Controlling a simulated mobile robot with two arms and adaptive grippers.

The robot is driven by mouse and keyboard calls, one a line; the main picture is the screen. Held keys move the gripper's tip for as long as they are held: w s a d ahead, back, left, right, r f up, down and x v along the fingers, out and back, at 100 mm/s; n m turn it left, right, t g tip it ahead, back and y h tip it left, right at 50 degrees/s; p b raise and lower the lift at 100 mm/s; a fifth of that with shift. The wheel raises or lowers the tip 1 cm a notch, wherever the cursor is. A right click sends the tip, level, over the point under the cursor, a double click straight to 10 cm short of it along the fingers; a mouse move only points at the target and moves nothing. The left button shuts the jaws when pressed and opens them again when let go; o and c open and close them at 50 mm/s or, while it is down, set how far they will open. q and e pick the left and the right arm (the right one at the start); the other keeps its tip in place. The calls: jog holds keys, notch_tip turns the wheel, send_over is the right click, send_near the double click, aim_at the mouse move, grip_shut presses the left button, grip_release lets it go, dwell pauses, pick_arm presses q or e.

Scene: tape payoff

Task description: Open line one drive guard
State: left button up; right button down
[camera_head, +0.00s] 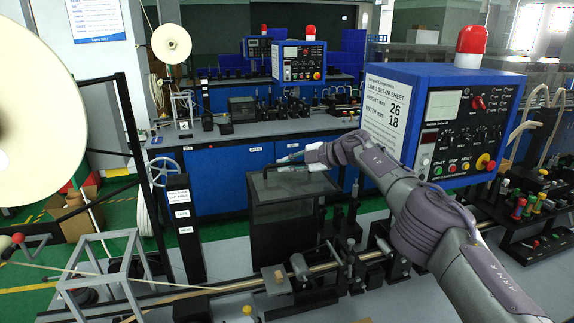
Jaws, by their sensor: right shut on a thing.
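The line one drive guard (285,222) is a dark, see-through box on the near bench, in the middle of the view. A thin dark handle (267,171) shows at its top. My right arm comes in from the right and reaches across above the bench. My right gripper (284,164) is at the top of the guard, shut on the guard's handle. Its fingers partly hide the handle and the far top edge. I cannot tell whether the guard is lifted at all. My left gripper is not in view.
A blue control box (452,130) with a red beacon (471,40) and a set-up sheet (385,108) stands right of the guard, behind my arm. A tape reel (30,115) stands at the left. Rollers and a tape path (215,292) run along the front. A second line stands behind.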

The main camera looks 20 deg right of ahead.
jog(key=shift+f, duration=0.1)
jog(key=c, duration=1.2)
grip_release()
jog(key=shift+a, duration=0.1)
jog(key=shift+s+d+r, duration=0.25)
jog(key=shift+d, duration=0.35)
jog(key=v, duration=1)
jog(key=shift+s+d+r, duration=0.15)
jog(key=shift+s, duration=0.1)
